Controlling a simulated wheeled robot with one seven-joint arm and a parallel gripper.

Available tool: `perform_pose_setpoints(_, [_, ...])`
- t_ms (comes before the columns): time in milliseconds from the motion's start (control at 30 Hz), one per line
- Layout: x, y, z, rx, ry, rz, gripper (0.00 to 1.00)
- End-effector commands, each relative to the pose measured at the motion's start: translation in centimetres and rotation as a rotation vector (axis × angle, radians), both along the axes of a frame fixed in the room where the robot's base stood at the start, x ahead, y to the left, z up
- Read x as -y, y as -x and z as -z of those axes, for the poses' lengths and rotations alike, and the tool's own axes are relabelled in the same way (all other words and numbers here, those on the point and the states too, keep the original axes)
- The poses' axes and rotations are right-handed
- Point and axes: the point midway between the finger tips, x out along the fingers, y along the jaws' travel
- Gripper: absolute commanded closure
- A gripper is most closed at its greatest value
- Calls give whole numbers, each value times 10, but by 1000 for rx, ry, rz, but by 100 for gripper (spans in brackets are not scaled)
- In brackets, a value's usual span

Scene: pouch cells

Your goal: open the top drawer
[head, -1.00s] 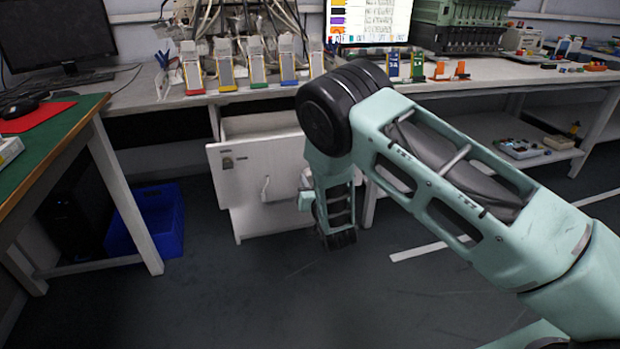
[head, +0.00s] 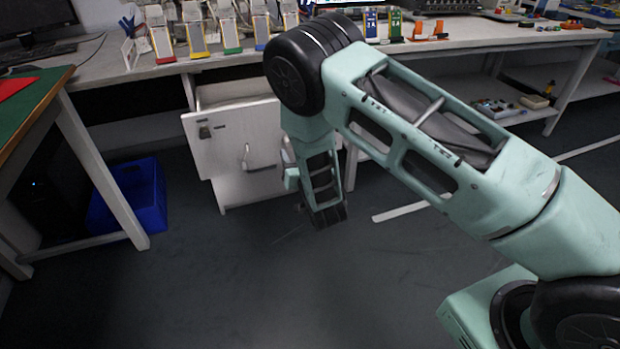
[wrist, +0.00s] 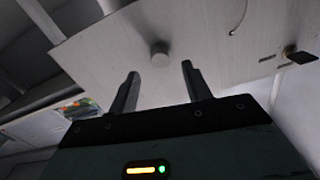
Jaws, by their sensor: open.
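The white drawer cabinet (head: 225,165) stands under the bench. Its top drawer (head: 228,140) stands pulled out, with its inside showing behind the top edge of the front. A curved pale handle (head: 246,158) and a small lock (head: 205,131) are on the front. My gripper is beside the right part of the front, mostly hidden by my arm in the head view. In the wrist view, my gripper (wrist: 160,90) has its two fingers apart and nothing between them. A pale panel with a round knob-like part (wrist: 160,54) lies beyond the fingertips; a thin curved handle (wrist: 239,17) is farther right.
A blue bin (head: 130,198) is on the floor left of the cabinet, near the green-topped table's leg (head: 105,175). The bench (head: 150,75) carries several cell holders above the cabinet. The dark floor in front is clear.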

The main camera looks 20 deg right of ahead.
Motion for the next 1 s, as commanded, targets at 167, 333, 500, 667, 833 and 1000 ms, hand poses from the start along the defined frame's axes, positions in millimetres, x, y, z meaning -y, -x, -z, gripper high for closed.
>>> perform_pose_setpoints(167, [0, 45, -1, -6, 2, -1, 51])
perform_pose_setpoints(333, [0, 84, 0, -6, 1, -1, 51])
perform_pose_setpoints(500, [0, 112, 0, -4, 1, -1, 51])
perform_pose_setpoints(667, [0, 126, 0, -2, 0, 0, 51])
perform_pose_setpoints(833, [0, 130, 0, 0, 0, 0, 51])
perform_pose_setpoints(1000, [0, 130, 0, 0, 0, 0, 51])
